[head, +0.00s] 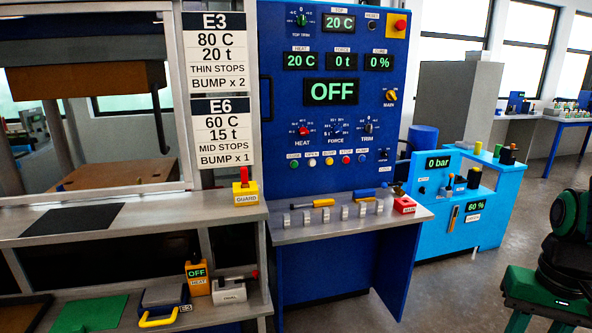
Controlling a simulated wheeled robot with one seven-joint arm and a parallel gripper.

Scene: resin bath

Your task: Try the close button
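The close button (294,163) is the small green button at the left end of a row low on the blue control panel (280,120). Its tiny label above it is hard to read. To its right in the row are a white button (311,162), a yellow one (328,160), a red one (345,159) and a blue one (361,158). The panel's large display (331,92) reads OFF. No gripper fingertips show. Green and black parts at the right edge look like my arm, well apart from the panel.
A grey shelf (290,235) juts out below the panel, with several small blocks, a yellow-handled tool (312,203) and a red block (404,205). A press frame stands at the left with a yellow guard block (245,195). A light blue unit (440,245) stands at the right. Floor in front looks clear.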

